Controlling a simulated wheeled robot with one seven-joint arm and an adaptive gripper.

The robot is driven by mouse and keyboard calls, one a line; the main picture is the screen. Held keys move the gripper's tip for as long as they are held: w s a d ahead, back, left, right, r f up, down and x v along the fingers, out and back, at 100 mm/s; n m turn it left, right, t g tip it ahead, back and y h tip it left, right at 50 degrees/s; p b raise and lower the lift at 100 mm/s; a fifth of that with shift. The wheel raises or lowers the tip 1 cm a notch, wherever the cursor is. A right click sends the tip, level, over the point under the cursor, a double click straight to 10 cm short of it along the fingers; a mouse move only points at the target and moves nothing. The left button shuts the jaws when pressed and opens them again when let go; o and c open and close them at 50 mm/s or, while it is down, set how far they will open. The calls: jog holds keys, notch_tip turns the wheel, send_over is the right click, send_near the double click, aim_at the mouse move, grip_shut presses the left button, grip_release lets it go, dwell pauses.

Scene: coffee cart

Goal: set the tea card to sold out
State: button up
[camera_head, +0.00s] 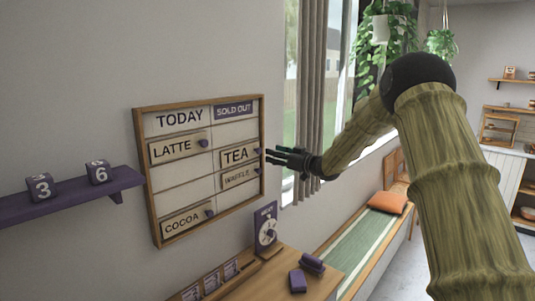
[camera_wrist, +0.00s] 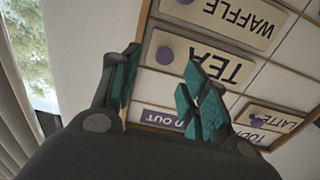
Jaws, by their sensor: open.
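The wooden-framed menu board (camera_head: 180,188) hangs on the wall, with a TODAY column on the left and a purple SOLD OUT header (camera_head: 234,110) over the right column. The TEA card (camera_head: 236,155) is in the right column, below that header, with a purple knob at its right end. My gripper (camera_head: 270,157) is just right of the knob, in front of the board's right edge. In the wrist view the TEA card (camera_wrist: 222,68) appears upside down, its knob (camera_wrist: 165,55) seen between the open fingers (camera_wrist: 160,88). The fingers hold nothing; contact with the knob cannot be told.
The WAFFLE card (camera_head: 237,177) is right below TEA. LATTE (camera_head: 172,151) and COCOA (camera_head: 182,220) are in the left column. A purple shelf with number cubes (camera_head: 40,187) is at left. A wooden counter (camera_head: 275,282) with a dial sign (camera_head: 265,228) is below.

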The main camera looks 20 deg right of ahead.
jog(key=shift+v, duration=2.55)
